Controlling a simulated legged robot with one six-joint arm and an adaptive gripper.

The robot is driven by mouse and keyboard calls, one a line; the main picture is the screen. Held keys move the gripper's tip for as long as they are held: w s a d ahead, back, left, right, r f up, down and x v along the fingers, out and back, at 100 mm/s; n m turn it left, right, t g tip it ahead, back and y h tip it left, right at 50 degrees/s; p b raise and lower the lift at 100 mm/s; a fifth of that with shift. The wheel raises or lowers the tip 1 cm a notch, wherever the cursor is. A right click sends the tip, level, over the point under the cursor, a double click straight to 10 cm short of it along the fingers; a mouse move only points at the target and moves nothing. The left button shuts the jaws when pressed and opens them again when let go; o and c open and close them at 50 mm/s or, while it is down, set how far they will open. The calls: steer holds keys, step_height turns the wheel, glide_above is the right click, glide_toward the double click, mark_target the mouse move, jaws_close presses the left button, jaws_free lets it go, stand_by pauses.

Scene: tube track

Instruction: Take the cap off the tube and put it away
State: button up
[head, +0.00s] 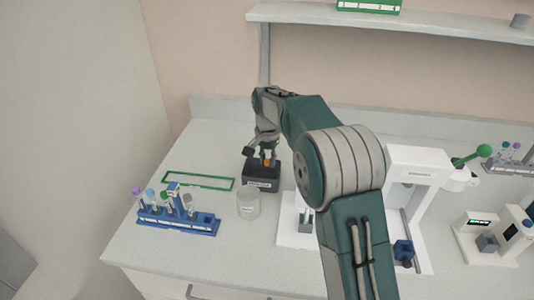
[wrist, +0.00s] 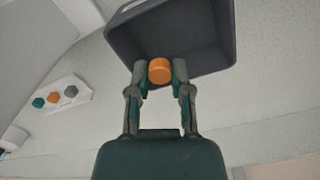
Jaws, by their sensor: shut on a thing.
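My gripper (head: 267,156) is shut on an orange cap (wrist: 160,70), which sits between its two fingertips in the wrist view. The cap shows as a small orange spot (head: 267,163) in the head view. The gripper points down at the open top of a dark grey box (head: 262,184) with a label on its front. In the wrist view the box (wrist: 215,40) looks empty where its inside shows, and the cap overlaps its opening near one wall. I cannot tell how deep the cap is. No uncapped tube can be made out clearly.
A blue rack (head: 178,222) with several capped tubes stands front left. A clear beaker (head: 248,204) stands in front of the box. A green frame (head: 198,181) lies to its left. A white device (head: 415,165) stands right, partly behind my arm. A shelf (head: 420,20) runs above.

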mark_target(267, 160)
steer(key=shift+f, duration=0.1)
steer(key=o, duration=0.8)
steer(key=shift+c, duration=0.2)
step_height(267, 160, up, 12)
steer(key=shift+a+f, duration=0.1)
